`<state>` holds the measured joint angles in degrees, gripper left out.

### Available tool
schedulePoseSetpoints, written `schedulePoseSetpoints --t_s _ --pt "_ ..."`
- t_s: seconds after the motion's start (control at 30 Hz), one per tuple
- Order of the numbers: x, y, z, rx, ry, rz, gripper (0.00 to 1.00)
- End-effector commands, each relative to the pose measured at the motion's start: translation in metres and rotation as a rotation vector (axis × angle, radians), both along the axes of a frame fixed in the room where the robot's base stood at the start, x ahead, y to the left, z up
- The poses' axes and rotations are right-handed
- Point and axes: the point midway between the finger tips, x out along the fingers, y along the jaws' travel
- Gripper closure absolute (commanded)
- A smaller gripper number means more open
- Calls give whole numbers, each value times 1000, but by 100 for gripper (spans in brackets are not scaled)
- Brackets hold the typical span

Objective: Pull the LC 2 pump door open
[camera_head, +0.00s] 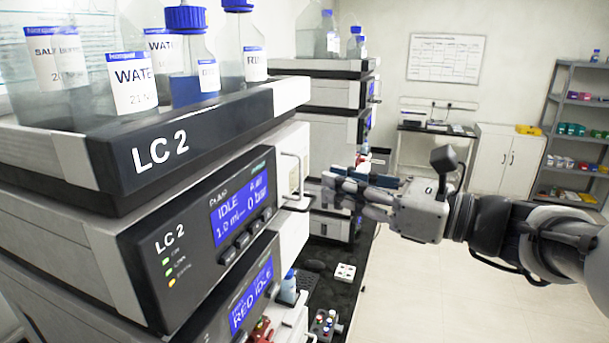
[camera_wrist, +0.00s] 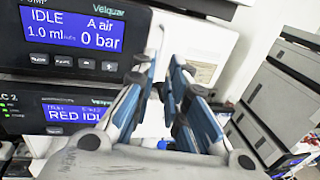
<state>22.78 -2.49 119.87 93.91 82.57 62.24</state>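The LC 2 pump (camera_head: 195,235) has a dark front panel with a lit blue display reading IDLE. Its white door (camera_head: 291,150) is to the right of the display and looks shut. A thin upright metal handle (camera_head: 300,178) stands out from the door. My gripper (camera_head: 335,186) is to the right of the handle in the head view, apart from it, with its fingers pointing left. In the wrist view the two blue-padded fingers (camera_wrist: 165,68) are parted with nothing held between them. The handle (camera_wrist: 156,46) shows near the left fingertip; whether they touch is unclear.
Labelled bottles (camera_head: 133,82) stand in the tray on top of the stack. Below the pump is a second unit (camera_head: 245,300) reading RED IDLE. Another instrument stack (camera_head: 330,95) stands behind. Small vials (camera_head: 323,322) are on the dark bench. The floor at right is clear.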

Motion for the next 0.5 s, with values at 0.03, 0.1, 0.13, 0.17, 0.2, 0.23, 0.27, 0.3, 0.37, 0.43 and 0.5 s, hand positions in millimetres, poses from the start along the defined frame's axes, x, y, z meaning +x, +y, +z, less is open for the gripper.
schedulePoseSetpoints --t_s 0.03,0.1,0.13,0.17,0.2,0.23,0.27,0.3,0.37,0.43,0.5 --pt "5 12 0 1 0 6 86" --pt "13 24 0 0 1 6 86" --pt "16 29 0 1 1 5 86" --pt "19 34 0 1 1 5 86" --pt "23 40 0 0 1 5 86" --pt "25 44 0 0 1 5 86" --pt "28 48 0 1 1 3 86" --pt "31 52 0 1 1 4 86" --pt "34 57 0 -1 1 2 86" --pt "37 62 0 -1 -1 1 86" --pt "39 64 0 -1 -1 0 86"
